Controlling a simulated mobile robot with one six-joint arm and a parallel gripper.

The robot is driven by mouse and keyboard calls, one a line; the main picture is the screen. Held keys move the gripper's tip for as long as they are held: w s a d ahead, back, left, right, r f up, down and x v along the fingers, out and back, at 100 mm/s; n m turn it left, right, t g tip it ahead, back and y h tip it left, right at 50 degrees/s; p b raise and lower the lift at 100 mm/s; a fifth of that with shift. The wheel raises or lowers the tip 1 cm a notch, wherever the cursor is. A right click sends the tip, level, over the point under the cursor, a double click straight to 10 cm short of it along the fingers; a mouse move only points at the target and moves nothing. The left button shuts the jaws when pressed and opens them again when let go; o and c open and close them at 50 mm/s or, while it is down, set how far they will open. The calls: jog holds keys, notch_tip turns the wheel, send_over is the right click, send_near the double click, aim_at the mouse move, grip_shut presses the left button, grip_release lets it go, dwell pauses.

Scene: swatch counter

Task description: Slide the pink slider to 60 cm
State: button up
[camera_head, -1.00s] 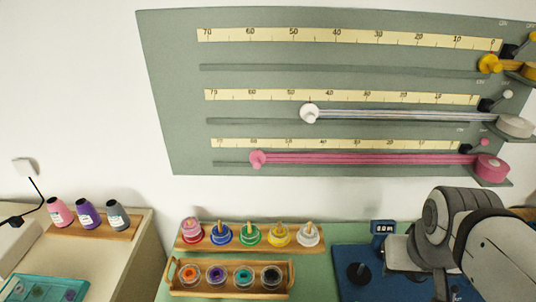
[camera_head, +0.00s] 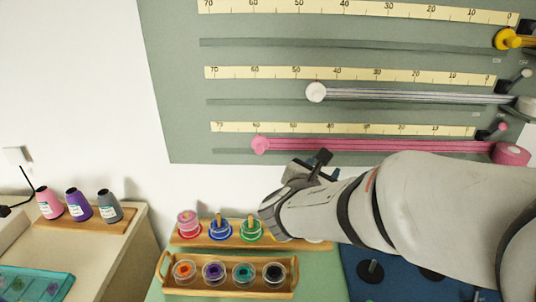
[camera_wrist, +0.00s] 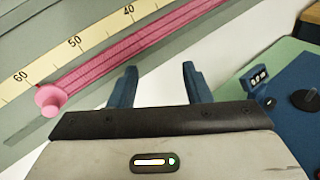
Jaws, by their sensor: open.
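The pink slider (camera_head: 260,145) is a round knob on the lowest track of the grey-green wall board. It sits close under the 60 mark of the lowest cream scale (camera_head: 340,129). A pink band (camera_head: 390,146) runs from it to a pink reel (camera_head: 511,154) at the right. In the wrist view the slider (camera_wrist: 50,98) is at the left, near the 60. My gripper (camera_head: 320,165) is open and empty, below and right of the slider, apart from it. In the wrist view its two blue fingers (camera_wrist: 157,80) stand below the pink band.
A white slider (camera_head: 316,92) and a yellow slider (camera_head: 507,39) are on the tracks above. Below stand a rack with ribbon spools (camera_head: 218,227), partly hidden by my arm, and a wooden tray (camera_head: 166,280) of round jars. Thread cones (camera_head: 79,205) stand at the left.

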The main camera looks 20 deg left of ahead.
aim_at(259, 151)
jog(key=s+a+f+n+t+y+b, duration=0.2)
jog(key=a+n+y, duration=0.6)
jog(key=a, duration=0.7)
jog(key=shift+n+h, duration=0.4)
jog(key=shift+n, duration=0.3)
jog(key=w, duration=0.2)
jog(key=w+a+p, duration=0.1)
jog(key=w, duration=0.5)
jog(key=shift+a+p, duration=0.4)
grip_shut()
